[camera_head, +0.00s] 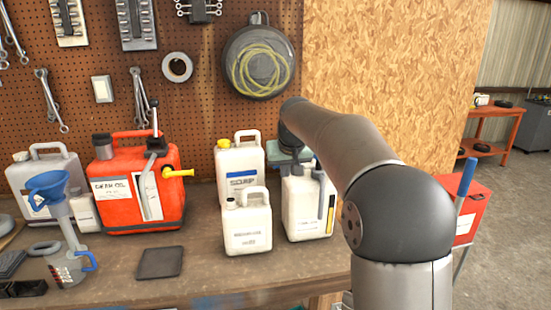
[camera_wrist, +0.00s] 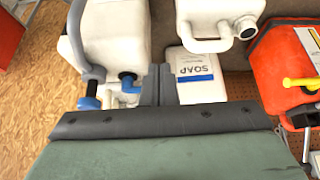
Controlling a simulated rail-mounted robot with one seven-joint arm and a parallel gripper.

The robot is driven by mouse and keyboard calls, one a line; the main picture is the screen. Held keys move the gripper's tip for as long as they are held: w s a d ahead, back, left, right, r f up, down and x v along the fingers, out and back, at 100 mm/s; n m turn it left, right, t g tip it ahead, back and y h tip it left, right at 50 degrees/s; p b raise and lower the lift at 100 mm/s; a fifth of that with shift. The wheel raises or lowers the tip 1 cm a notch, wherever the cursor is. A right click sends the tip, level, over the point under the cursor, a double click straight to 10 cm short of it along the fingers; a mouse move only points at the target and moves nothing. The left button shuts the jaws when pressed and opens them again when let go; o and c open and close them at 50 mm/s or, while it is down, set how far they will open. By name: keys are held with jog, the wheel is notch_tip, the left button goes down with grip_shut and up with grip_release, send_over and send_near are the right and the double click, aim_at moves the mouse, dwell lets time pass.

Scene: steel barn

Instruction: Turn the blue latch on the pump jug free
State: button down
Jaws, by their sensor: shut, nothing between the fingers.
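The pump jug (camera_head: 307,208) is a white jug with a grey hose down its side, on the bench beneath my arm in the head view. In the wrist view it fills the upper left (camera_wrist: 115,30). The blue latch (camera_wrist: 130,83) shows there beside a dark cap, close to the left of my fingers. A second blue piece (camera_wrist: 88,103) sits at the end of the grey hose. My gripper (camera_wrist: 158,84) is shut and empty; I cannot tell whether it touches the latch. In the head view the latch is not visible and my fingertips are hidden.
A SOAP jug (camera_head: 240,165) and a smaller white jug (camera_head: 247,222) stand close to the left. A red oil can (camera_head: 135,190) and a clear jug with blue funnel (camera_head: 62,225) are farther left. A pegboard (camera_head: 210,80) stands behind.

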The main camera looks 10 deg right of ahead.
jog(key=w+d+r+t, duration=0.1)
jog(key=w+r, duration=0.3)
jog(key=w, duration=0.9)
jog(key=shift+d+r+t, duration=0.15)
jog(key=shift+d+t, duration=0.25)
jog(key=shift+t, duration=0.4)
jog(key=p+x, duration=0.4)
jog(key=x, duration=0.6)
jog(key=shift+s+f+b, duration=0.2)
jog(key=shift+s+b, duration=0.4)
jog(key=shift+s, duration=0.45)
jog(key=shift+s+f+b, duration=0.2)
jog(key=shift+s+b, duration=0.35)
jog(key=shift+s, duration=0.45)
